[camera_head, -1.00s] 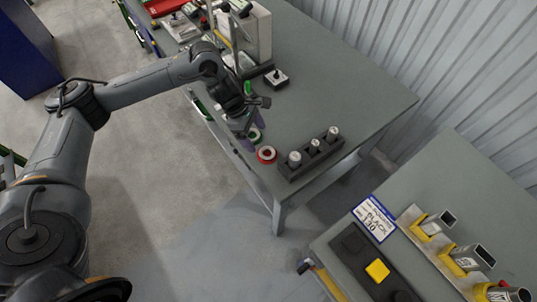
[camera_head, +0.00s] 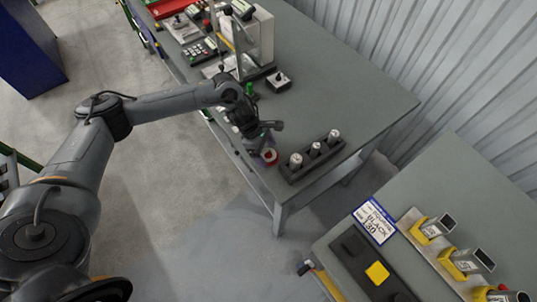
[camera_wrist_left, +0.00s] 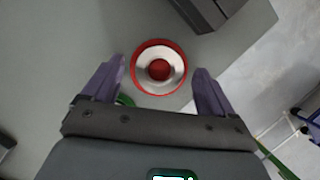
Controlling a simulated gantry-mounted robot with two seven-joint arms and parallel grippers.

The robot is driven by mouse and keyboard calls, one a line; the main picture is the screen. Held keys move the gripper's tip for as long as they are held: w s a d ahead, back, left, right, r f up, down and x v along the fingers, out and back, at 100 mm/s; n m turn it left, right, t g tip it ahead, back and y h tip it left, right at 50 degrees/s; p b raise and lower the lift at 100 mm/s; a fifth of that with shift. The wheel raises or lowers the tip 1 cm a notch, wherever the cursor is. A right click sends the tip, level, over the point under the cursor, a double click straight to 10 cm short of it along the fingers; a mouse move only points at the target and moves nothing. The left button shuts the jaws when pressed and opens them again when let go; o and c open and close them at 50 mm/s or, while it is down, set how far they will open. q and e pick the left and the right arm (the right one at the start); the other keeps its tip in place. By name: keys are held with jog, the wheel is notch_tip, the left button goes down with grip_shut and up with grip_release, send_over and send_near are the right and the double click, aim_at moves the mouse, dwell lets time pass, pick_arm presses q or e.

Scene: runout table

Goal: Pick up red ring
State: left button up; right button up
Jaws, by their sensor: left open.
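The red ring (camera_head: 269,156) lies on the grey table near its front edge, just left of the dark block with the metal cylinders. In the left wrist view the red ring (camera_wrist_left: 136,67) shows a red rim, a silvery band and a red centre. My left gripper (camera_head: 262,146) is over the ring in the head view. In the left wrist view its two purple fingers (camera_wrist_left: 160,80) are open, one on each side of the ring's near part, with nothing between them gripped. My right gripper is not in view.
A dark block (camera_head: 312,158) with several metal cylinders stands just right of the ring. A small box with a knob (camera_head: 278,81) and a grey stand sit farther back. The table's middle right is clear. A second table (camera_head: 470,185) stands at the lower right.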

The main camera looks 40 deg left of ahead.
pick_arm(q)
jog(key=shift+r, duration=0.1)
jog(key=c, duration=1.2)
